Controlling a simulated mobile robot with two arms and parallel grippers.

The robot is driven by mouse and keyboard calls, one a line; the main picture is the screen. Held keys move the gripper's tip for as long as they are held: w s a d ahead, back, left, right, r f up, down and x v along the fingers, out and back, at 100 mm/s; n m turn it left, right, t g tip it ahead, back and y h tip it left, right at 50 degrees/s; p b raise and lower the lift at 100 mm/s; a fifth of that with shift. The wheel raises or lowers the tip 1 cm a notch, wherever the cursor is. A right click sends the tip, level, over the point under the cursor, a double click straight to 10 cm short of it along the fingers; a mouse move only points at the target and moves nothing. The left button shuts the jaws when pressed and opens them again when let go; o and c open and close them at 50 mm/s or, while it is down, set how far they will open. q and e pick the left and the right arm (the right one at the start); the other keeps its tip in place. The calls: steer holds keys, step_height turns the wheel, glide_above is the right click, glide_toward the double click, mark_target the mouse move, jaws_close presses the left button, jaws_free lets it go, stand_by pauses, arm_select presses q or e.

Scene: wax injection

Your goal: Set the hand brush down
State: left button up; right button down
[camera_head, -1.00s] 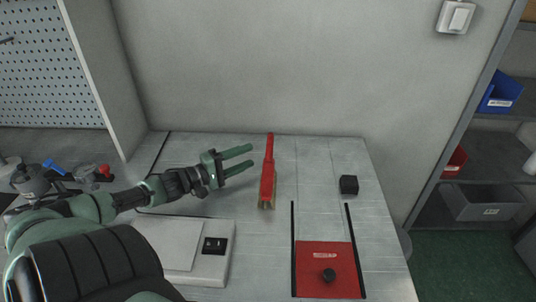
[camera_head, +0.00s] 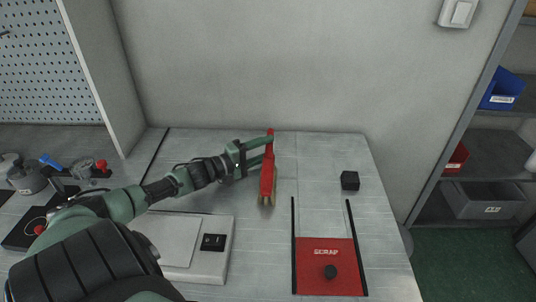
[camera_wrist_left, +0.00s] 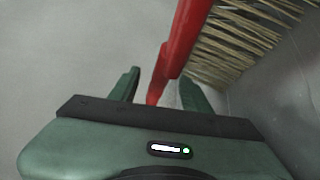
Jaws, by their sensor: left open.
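The hand brush (camera_head: 267,181) has a red handle and back with tan bristles. It is on the grey metal table (camera_head: 320,160) near the back wall, its handle toward the wall. My left gripper (camera_head: 270,148) is open, with its green fingers at the brush's handle. In the left wrist view the red handle (camera_wrist_left: 168,72) runs down between the two open fingers (camera_wrist_left: 160,90), and the bristles (camera_wrist_left: 235,45) show at the upper right. Whether the fingers touch the handle is not clear. My right gripper is not in view.
A red scrap plate (camera_head: 318,275) with a black knob lies between two black rails at the front right. A small black block (camera_head: 350,181) sits right of the brush. A white scale-like box (camera_head: 185,250) is at the front left. Bare table lies between brush and block.

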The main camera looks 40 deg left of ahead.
arm_select(q)
steer(key=shift+c, duration=0.3)
jaws_close()
steer(key=shift+r, duration=0.1)
steer(key=shift+r, duration=0.1)
step_height(320, 180, up, 20)
steer(key=p, duration=0.5)
steer(key=shift+f, duration=0.2)
